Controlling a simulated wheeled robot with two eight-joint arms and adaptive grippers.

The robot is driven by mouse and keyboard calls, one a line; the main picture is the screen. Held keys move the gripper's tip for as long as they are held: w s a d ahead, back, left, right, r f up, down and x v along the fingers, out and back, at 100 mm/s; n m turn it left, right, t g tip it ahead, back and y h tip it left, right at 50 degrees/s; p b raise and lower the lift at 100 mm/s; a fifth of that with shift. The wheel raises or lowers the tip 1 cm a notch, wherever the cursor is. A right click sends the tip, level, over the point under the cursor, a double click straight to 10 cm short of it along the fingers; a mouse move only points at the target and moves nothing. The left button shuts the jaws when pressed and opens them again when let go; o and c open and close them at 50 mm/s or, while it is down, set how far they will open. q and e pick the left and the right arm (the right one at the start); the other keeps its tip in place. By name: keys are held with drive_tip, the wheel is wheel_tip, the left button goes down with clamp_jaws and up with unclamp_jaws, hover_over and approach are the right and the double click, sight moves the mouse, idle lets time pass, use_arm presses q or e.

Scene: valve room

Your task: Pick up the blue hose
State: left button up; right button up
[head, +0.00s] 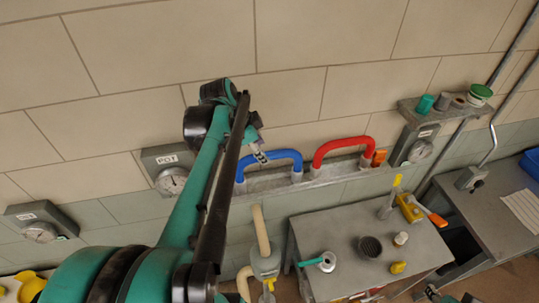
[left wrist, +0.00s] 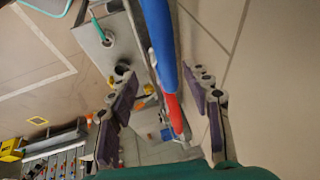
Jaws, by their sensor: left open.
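The blue hose (head: 270,155) is an upside-down U with grey end fittings, standing on a wall shelf (head: 330,178). My left gripper (head: 260,156) is at its left bend in the head view, with most of the gripper hidden by my arm. In the left wrist view, the blue hose (left wrist: 160,42) runs between the two spread, open fingers of the left gripper (left wrist: 163,80), apart from both pads as far as I can tell.
A red hose (head: 340,146) stands right of the blue one on the same shelf, with an orange block (head: 379,158) beside it. Wall gauges (head: 172,181) flank the shelf. A grey table (head: 345,236) with tools and small parts stands below.

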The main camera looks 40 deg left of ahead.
use_arm(q)
drive_tip(key=x, duration=0.5)
drive_tip(key=a+x, duration=0.1)
drive_tip(key=x, duration=0.1)
drive_tip(key=shift+w+f+p, duration=0.1)
drive_tip(key=shift+w+p, duration=0.25)
drive_tip(key=shift+p, duration=0.05)
drive_tip(key=shift+d, duration=0.1)
drive_tip(key=shift+c, duration=0.2)
clamp_jaws()
